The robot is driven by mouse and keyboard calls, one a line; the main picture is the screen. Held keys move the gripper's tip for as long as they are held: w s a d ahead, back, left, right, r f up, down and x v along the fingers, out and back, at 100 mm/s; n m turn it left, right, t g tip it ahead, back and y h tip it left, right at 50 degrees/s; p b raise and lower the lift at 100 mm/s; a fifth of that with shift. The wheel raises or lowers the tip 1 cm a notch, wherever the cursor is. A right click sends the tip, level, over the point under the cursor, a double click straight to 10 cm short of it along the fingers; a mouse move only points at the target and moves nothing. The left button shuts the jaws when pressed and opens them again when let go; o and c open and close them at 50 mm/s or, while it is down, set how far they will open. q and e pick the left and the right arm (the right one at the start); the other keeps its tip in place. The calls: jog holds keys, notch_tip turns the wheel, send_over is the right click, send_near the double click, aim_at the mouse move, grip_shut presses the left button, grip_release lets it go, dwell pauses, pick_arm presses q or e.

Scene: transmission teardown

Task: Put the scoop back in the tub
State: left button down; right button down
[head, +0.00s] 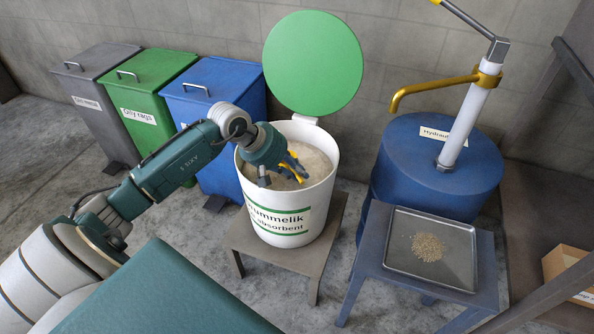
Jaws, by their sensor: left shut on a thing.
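The white tub (288,228) with a green-striped absorbent label stands open on a small table. Its round green lid (312,63) is raised upright behind it. Pale granules (312,160) fill the tub to near the rim. My left gripper (283,172) reaches in from the left over the tub opening, pointing down at the granules. It is shut on the scoop, which is mostly hidden by the fingers. Yellow and dark bits show at the fingertips, too small to tell apart clearly. I cannot tell whether the scoop touches the granules. My right gripper is out of view.
Grey (91,112), green (144,122) and blue (218,140) bins stand along the wall at left. A blue drum (437,185) with a yellow-spouted pump stands right of the tub. A metal tray (400,265) with a granule pile (428,247) rests on a blue-grey stand. A cardboard box (567,265) lies far right.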

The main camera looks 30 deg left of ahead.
pick_arm(q)
jog(key=c, duration=1.7)
grip_release()
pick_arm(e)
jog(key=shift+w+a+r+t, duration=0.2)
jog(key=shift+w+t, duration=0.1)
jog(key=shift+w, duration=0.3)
pick_arm(q)
jog(key=shift+s+a+r+p, duration=0.25)
jog(key=shift+r+p, duration=0.05)
jog(key=shift+r, duration=0.3)
jog(key=p+v, duration=0.1)
jog(key=v, duration=0.9)
jog(key=shift+s+r, duration=0.3)
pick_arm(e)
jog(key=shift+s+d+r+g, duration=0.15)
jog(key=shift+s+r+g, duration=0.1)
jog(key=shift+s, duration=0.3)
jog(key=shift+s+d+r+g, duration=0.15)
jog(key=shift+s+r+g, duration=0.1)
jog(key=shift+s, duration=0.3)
